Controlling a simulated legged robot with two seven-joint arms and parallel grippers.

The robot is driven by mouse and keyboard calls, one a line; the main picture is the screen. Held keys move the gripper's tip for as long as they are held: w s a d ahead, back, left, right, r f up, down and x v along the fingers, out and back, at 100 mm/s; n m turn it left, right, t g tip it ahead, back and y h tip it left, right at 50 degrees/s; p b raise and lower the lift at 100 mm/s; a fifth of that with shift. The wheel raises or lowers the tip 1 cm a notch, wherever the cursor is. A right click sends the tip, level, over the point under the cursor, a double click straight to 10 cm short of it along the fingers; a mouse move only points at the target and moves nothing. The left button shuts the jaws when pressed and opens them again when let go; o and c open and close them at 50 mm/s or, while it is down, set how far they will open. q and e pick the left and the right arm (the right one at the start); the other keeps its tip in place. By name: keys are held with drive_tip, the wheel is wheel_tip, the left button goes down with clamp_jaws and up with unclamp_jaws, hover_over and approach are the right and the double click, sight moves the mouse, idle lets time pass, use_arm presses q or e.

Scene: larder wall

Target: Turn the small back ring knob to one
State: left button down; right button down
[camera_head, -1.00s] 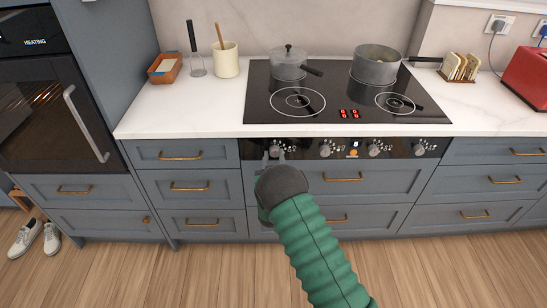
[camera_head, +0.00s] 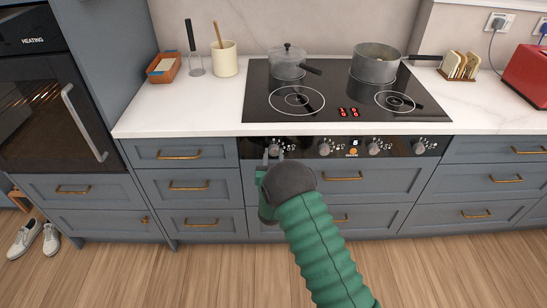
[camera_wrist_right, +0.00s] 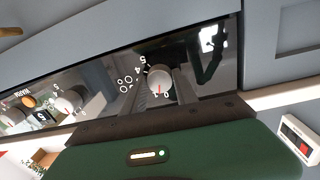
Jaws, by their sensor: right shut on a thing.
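The hob's control panel (camera_head: 302,148) carries a row of round silver knobs. My right gripper (camera_head: 273,155) is at the leftmost knob (camera_head: 276,147), with its fingers on either side. In the right wrist view this knob (camera_wrist_right: 158,77) sits between the fingers, gripped. Its red pointer mark faces the printed 0 and 1; I cannot tell exactly which. A ring symbol (camera_wrist_right: 124,84) is printed beside it. The other knobs (camera_head: 326,149) are untouched. A small lidded pan (camera_head: 287,63) hides the back left ring. My left gripper is not in view.
The black hob (camera_head: 335,105) has a larger pot (camera_head: 376,65) at back right. Drawers with brass handles (camera_head: 343,177) lie below the panel. A toast rack (camera_head: 459,66) and red toaster (camera_head: 527,76) stand at right.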

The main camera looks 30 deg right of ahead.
drive_tip(key=shift+f+m+b, duration=0.15)
drive_tip(key=shift+m+b, duration=0.25)
drive_tip(key=shift+m, duration=0.8)
drive_tip(key=shift+a, duration=0.1)
drive_tip(key=c, duration=1.3)
unclamp_jaws()
drive_tip(key=o, duration=0.3)
drive_tip(key=shift+w+f, duration=0.1)
drive_tip(key=shift+w, duration=0.05)
drive_tip(key=shift+o, duration=0.2)
drive_tip(key=p+v, duration=0.1)
drive_tip(key=v, duration=1.5)
drive_tip(key=shift+s, duration=0.45)
